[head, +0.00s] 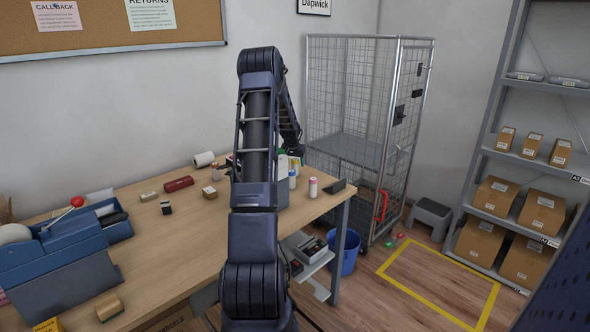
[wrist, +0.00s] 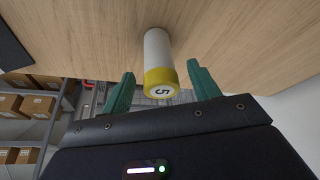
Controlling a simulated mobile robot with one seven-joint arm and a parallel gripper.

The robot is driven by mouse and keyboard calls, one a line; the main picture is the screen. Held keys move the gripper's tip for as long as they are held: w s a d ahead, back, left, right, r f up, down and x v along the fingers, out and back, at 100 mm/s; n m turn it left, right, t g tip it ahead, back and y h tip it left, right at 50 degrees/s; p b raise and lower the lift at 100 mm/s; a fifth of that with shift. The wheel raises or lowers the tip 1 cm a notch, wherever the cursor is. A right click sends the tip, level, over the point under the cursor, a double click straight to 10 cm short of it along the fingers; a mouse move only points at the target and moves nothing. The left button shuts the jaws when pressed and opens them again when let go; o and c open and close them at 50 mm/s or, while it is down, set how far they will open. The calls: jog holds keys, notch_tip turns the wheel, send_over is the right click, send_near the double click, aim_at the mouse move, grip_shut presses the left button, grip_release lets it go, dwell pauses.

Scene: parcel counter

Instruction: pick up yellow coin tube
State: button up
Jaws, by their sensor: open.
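The yellow coin tube (wrist: 158,55) has a pale white body and a yellow end marked with a 5. In the wrist view it stands on the wooden counter with its yellow end towards my gripper (wrist: 160,72). The two green fingers are spread apart, one on each side of the tube in the picture, with a visible gap on both sides. Nothing is held. In the head view my arm covers much of the counter's middle, and I cannot clearly make out my fingers there.
A pink-capped tube (head: 313,188) stands near the counter's right end, by a dark flat item (head: 335,187). A red box (head: 178,184), small carton (head: 209,192) and blue bin unit (head: 62,262) lie left. A wire cage (head: 345,110) stands beyond the counter.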

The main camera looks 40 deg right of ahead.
aim_at(295, 165)
jog(key=x, duration=0.3)
jog(key=shift+w+d+f, duration=0.1)
jog(key=shift+d+f, duration=0.05)
jog(key=shift+f, duration=0.05)
jog(key=c, duration=1.2)
jog(key=shift+r, duration=0.1)
